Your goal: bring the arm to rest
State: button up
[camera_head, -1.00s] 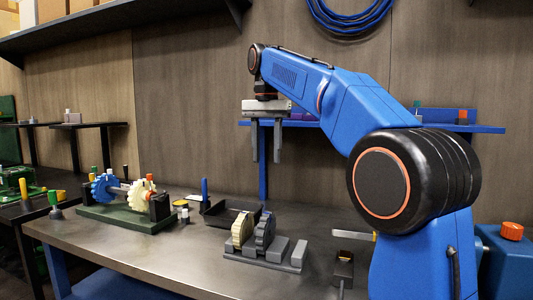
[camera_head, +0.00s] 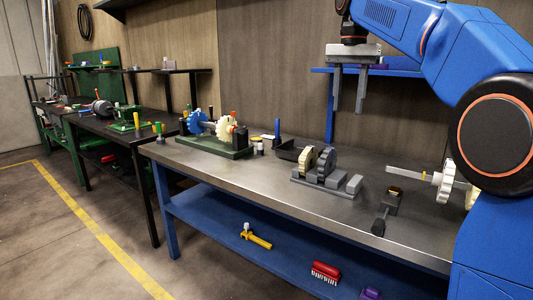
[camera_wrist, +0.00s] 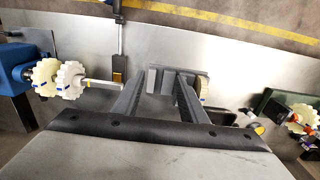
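My gripper (camera_head: 348,106) hangs fingers-down above the steel bench at the upper right of the head view. Its two grey fingers stand apart with nothing between them. In the wrist view my gripper (camera_wrist: 168,82) also shows apart fingers, with the bench and a grey rack well beyond them. My blue arm reaches in from the right edge and is bent, with the gripper clear of the bench top.
The steel bench (camera_head: 235,180) holds a green gear stand (camera_head: 225,153), a grey rack (camera_head: 325,186) with gears, and a dark tool (camera_head: 387,210). White gears on a shaft (camera_head: 443,182) are at right. Floor is open at lower left, beside a yellow line (camera_head: 95,230).

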jog(key=s+d+f+n+t, duration=0.2)
jog(key=s+d+f+n, duration=0.1)
jog(key=s+f, duration=1.4)
jog(key=s+d+f+n+t, duration=0.2)
jog(key=s+d+f+n, duration=0.2)
jog(key=s+f, duration=1.2)
notch_tip(320, 180, down, 3)
jog(key=shift+s+f+t, duration=0.2)
jog(key=shift+s+t, duration=0.15)
jog(key=shift+t, duration=0.05)
